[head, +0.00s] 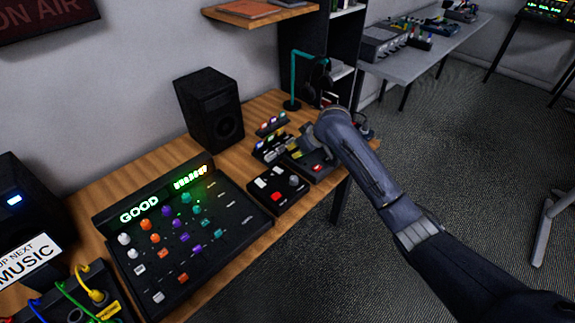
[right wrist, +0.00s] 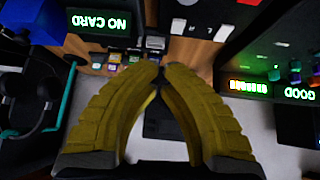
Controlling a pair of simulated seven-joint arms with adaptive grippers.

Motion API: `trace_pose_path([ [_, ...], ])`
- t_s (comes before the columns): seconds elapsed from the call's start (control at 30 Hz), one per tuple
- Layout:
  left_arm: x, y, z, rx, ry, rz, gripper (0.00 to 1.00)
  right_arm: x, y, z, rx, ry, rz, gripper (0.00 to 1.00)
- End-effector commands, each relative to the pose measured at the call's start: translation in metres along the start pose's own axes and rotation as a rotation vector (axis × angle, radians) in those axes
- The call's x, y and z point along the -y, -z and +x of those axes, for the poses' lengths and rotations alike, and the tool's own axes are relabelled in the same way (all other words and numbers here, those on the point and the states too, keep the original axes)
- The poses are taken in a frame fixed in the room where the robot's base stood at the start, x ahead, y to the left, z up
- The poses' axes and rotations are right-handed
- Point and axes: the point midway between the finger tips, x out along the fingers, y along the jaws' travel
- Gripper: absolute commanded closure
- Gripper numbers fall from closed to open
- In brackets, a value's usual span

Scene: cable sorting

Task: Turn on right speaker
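The right speaker (head: 210,108) is a black box standing upright at the back of the wooden desk, against the wall. No lit lamp shows on it. The left speaker (head: 20,205), at the left edge, has a lit blue-white light. My right gripper (head: 292,155) is over the desk's right end, to the right of and apart from the right speaker. In the right wrist view, its yellowish fingers (right wrist: 160,74) curve together at the tips, with nothing seen between them. A dark shape behind them cannot be told clearly. My left gripper is not in view.
A mixer (head: 185,240) with a lit "GOOD" display fills the desk's middle. A small button box (head: 278,190) sits beside it. A teal headphone stand (head: 293,80) stands behind my right gripper. A wooden shelf (head: 262,14) hangs above the right speaker.

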Motion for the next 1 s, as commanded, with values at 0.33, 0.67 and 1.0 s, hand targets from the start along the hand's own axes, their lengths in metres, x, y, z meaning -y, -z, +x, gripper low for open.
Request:
trace_pose_path([
  [0.33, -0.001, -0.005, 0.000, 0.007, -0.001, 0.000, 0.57, 0.028, 0.017, -0.009, -0.011, 0.066, -0.017, 1.00],
  [0.67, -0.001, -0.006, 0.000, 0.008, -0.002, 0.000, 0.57, 0.027, 0.017, -0.007, -0.009, 0.065, -0.016, 1.00],
  [1.0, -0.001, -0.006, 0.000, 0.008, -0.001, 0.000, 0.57, 0.031, 0.017, 0.035, -0.008, 0.068, -0.013, 1.00],
])
